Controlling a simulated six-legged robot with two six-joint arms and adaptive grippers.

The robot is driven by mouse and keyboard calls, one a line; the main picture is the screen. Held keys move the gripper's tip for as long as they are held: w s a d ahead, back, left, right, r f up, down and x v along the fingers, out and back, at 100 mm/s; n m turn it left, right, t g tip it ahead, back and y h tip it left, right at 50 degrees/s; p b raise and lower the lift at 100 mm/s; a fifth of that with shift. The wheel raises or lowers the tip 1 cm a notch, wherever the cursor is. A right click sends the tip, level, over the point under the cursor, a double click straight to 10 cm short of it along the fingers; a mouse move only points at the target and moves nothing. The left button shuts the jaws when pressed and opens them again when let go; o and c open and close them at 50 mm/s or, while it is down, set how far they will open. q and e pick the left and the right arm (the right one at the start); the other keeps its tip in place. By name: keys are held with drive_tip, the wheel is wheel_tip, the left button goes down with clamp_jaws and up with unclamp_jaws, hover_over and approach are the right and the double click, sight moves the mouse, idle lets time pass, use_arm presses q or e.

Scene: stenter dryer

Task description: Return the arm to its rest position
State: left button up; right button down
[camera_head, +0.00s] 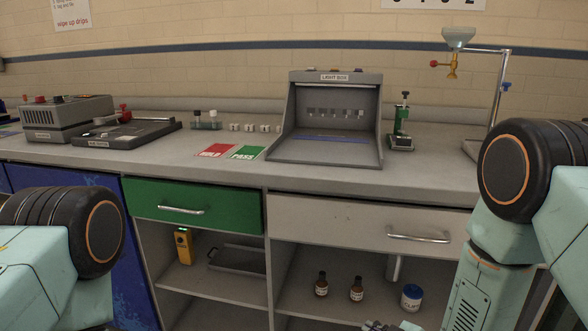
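My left arm shows at the lower left of the head view, with a dark round joint and a pale green link. Its gripper is outside the picture. My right arm shows at the right, bent downward in front of the bench and the lower cabinet. A small grey piece, apparently the top of my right gripper (392,327), just shows at the bottom edge. Its fingers are cut off, so I cannot see whether it is open or shut or holds anything.
The grey bench (225,168) carries a light box (335,110), red HOLD card (213,151), green PASS card (249,152), a green-handled device (401,125) and a funnel stand (497,90). Below are a green drawer (225,203), a grey drawer (345,222) and open shelves with bottles (321,284).

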drive_tip(key=s+d+f+m+g+h+p, duration=0.1)
drive_tip(key=s+d+f+m+g, duration=0.2)
drive_tip(key=s, duration=0.5)
drive_tip(key=s+d+f+m+g+h+p, duration=0.1)
drive_tip(key=s+f+m+g+h, duration=0.15)
drive_tip(key=s+f+m, duration=0.4)
drive_tip(key=s+d+r+m+g+p, duration=0.1)
drive_tip(key=s+g, duration=0.4)
drive_tip(key=s, duration=1.5)
drive_tip(key=shift+d+r+m+p, duration=0.35)
drive_tip(key=shift+r+p, duration=0.15)
drive_tip(key=shift+p, duration=0.1)
